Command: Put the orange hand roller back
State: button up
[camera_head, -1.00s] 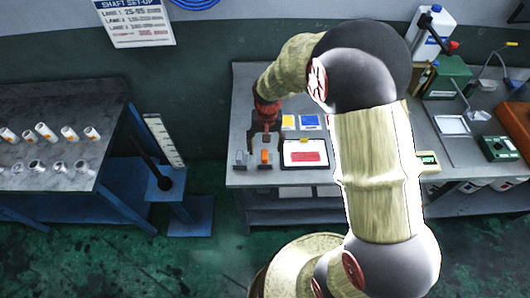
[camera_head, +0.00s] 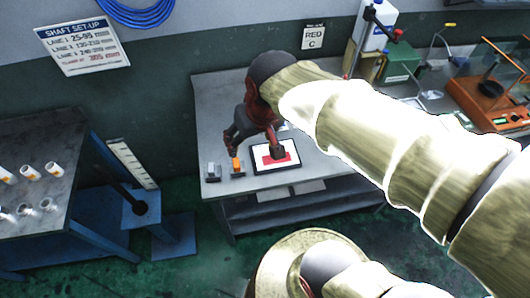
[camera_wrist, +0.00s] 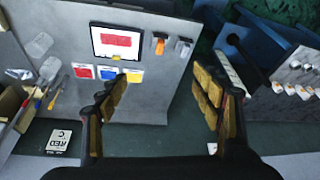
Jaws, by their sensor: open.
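The orange hand roller (camera_head: 237,163) stands on the grey table, between a grey roller-like piece (camera_head: 212,171) and a black-framed white sheet with a red patch (camera_head: 262,168). My gripper (camera_head: 254,147) is open and empty above the table. In the head view its fingers are spread, one above the roller and one in front of the sheet. In the wrist view the orange roller (camera_wrist: 160,42) lies beyond my open fingertips (camera_wrist: 163,82), apart from them, with the grey piece (camera_wrist: 183,48) beside it. Nothing is between the fingers.
Blue, yellow and red cards (camera_wrist: 108,73) lie near the framed sheet. A scraper or brush-like tool (camera_wrist: 55,90) and a carton are at the wrist view's left. A blue stand (camera_head: 141,207) and a bench with several white tubes (camera_head: 30,172) stand left of the table.

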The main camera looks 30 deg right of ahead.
jog(key=s+r+n+t, duration=0.1)
jog(key=s+r, duration=0.1)
jog(key=s, duration=0.5)
jog(key=shift+r, duration=0.2)
notch_tip(320, 180, down, 5)
jog(key=b, duration=0.5)
jog(key=shift+s+r, duration=0.1)
